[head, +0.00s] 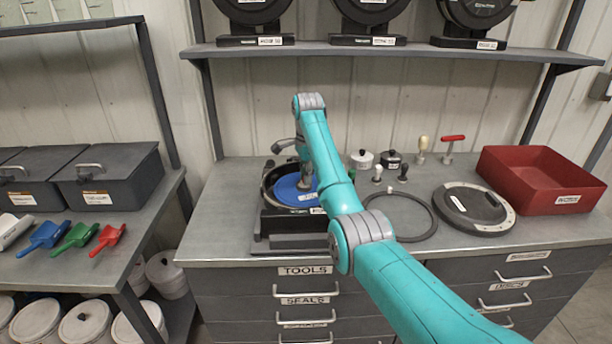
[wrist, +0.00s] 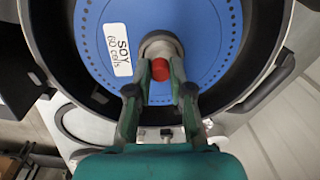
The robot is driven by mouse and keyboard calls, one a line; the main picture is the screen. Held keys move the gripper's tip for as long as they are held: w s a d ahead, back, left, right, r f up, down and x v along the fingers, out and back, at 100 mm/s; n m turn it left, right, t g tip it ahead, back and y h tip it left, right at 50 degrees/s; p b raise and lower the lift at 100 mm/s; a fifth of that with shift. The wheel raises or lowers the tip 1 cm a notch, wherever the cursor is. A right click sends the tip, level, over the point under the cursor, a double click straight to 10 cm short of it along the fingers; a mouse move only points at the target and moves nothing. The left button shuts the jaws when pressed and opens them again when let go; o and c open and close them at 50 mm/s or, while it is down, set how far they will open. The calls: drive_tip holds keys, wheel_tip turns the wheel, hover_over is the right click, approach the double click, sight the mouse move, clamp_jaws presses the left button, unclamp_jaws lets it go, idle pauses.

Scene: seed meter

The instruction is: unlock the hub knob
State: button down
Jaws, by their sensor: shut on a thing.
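The seed meter (head: 268,222) stands open on the bench, its dark round housing (wrist: 252,60) around a blue seed disc (head: 287,193). In the wrist view the blue disc (wrist: 195,20) bears a white label reading "SOY 60 cells" (wrist: 118,48). The hub knob (wrist: 160,50) is at the disc's centre, a grey round piece with a red part facing the camera. My gripper (wrist: 160,92) has its two fingers on either side of the knob, shut on it. In the head view my arm hides the gripper and the knob.
A black ring (head: 432,222), a round dark cover (head: 472,208) and a red bin (head: 545,178) lie to the right on the bench. Small knobs and tools (head: 422,150) stand behind. A shelf (head: 400,50) with several round units hangs above.

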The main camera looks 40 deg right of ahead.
drive_tip(key=n, duration=0.6)
drive_tip(key=shift+n, duration=0.3)
drive_tip(key=n, duration=0.5)
drive_tip(key=shift+y, duration=0.3)
drive_tip(key=shift+n, duration=0.3)
drive_tip(key=c, duration=1)
unclamp_jaws()
drive_tip(key=shift+c, duration=0.2)
